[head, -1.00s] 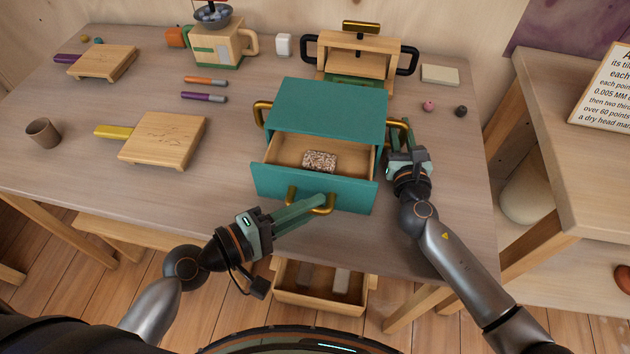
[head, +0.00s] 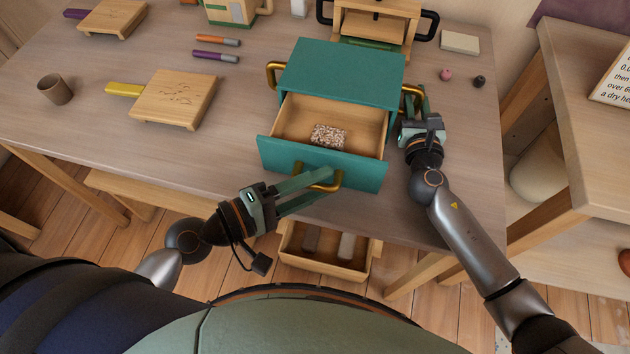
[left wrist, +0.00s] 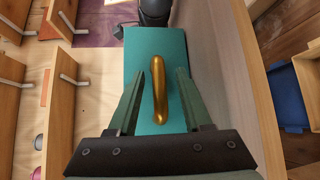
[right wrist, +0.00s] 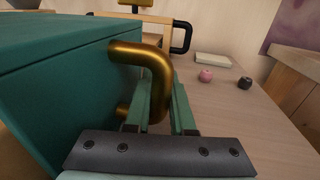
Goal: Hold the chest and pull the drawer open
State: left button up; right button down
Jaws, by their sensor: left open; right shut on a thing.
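The teal chest (head: 340,72) stands on the table with its drawer (head: 325,165) pulled out toward me. A speckled block (head: 328,136) lies inside the drawer. My left gripper (head: 318,185) is open, with its fingers on either side of the drawer's brass handle; the handle (left wrist: 158,90) shows between the fingers in the left wrist view. My right gripper (head: 416,100) is shut on the chest's right brass handle (right wrist: 150,60). The chest's left brass handle (head: 272,74) is free.
A board with a yellow handle (head: 175,98), a brown cup (head: 56,89) and two markers (head: 216,56) lie to the left. A wooden box with black handles (head: 375,25) stands behind the chest. An open lower drawer (head: 325,250) sits below the table edge.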

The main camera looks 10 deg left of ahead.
jog(key=shift+d, duration=0.1)
pick_arm(q)
jog(key=v, duration=0.8)
jog(key=shift+s+d+r, duration=0.1)
jog(key=shift+d, duration=0.1)
dwell(0.4)
pick_arm(e)
jog(key=c, duration=0.7)
grip_release()
jog(key=shift+s+d, duration=0.25)
jog(key=shift+s, duration=1.05)
jog(key=shift+s+d, duration=0.3)
jog(key=shift+s, duration=1)
jog(key=shift+s+d, duration=0.25)
jog(key=shift+s, duration=1.05)
pick_arm(q)
jog(key=shift+a+r, duration=0.1)
